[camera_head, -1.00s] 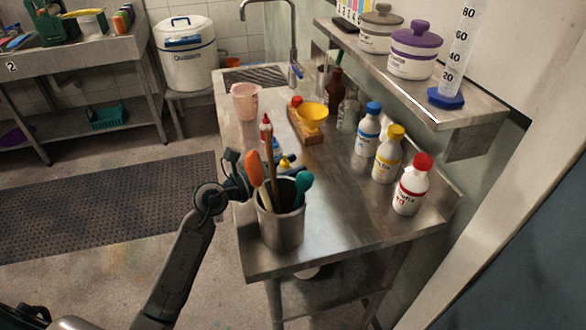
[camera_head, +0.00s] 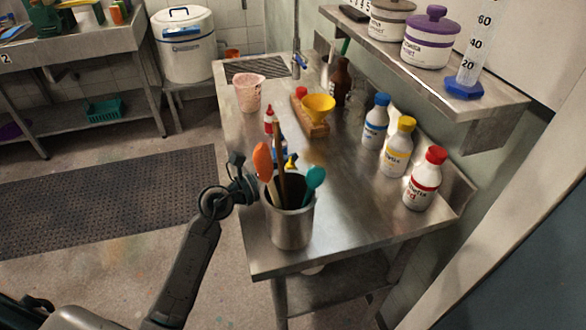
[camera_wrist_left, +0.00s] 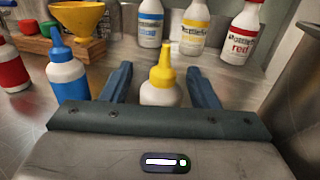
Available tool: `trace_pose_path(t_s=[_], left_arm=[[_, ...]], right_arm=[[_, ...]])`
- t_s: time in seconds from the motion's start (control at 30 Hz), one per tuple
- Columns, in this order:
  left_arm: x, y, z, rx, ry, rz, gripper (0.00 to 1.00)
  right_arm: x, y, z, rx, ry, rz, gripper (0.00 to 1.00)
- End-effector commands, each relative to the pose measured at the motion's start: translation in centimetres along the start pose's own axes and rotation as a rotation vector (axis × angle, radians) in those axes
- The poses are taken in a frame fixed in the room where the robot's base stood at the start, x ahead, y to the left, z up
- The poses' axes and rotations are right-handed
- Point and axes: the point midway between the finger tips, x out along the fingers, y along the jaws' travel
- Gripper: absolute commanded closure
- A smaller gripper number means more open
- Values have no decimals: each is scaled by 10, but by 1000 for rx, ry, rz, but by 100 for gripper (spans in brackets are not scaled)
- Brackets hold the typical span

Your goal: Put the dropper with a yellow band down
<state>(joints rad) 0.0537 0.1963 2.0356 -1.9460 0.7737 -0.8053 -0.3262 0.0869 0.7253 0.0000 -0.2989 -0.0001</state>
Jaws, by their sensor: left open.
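The dropper with a yellow band (camera_wrist_left: 160,92) is a white bottle with a yellow nozzle. It stands upright on the metal bench between the fingers of my left gripper (camera_wrist_left: 159,72). The fingers are open, with a gap on each side of it; its lower part is hidden by the gripper body. In the head view only the dropper's yellow top (camera_head: 291,160) shows, behind the metal pot. My left gripper (camera_head: 240,187) reaches in low at the bench's left edge, its fingertips hidden behind the pot. My right gripper is not in view.
The metal pot (camera_head: 290,225) with spoons stands close to my gripper. A blue-nozzle dropper (camera_wrist_left: 66,78) and a red one (camera_wrist_left: 10,68) stand to the left. A yellow funnel (camera_head: 318,106) and several capped bottles (camera_head: 397,150) stand farther back. The bench's front right is clear.

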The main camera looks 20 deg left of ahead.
Motion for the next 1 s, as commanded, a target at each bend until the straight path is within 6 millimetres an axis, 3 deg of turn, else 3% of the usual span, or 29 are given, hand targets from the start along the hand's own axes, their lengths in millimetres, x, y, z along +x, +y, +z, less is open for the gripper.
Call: trace_pose_path(t_s=[0.17,0.6,1.0], left_arm=[[-1,0,4,1,0,0,46],[-65,0,0,4,5,-2,46],[-108,0,1,4,2,-1,46]], right_arm=[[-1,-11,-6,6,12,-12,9],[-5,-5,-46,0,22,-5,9],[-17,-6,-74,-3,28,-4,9]])
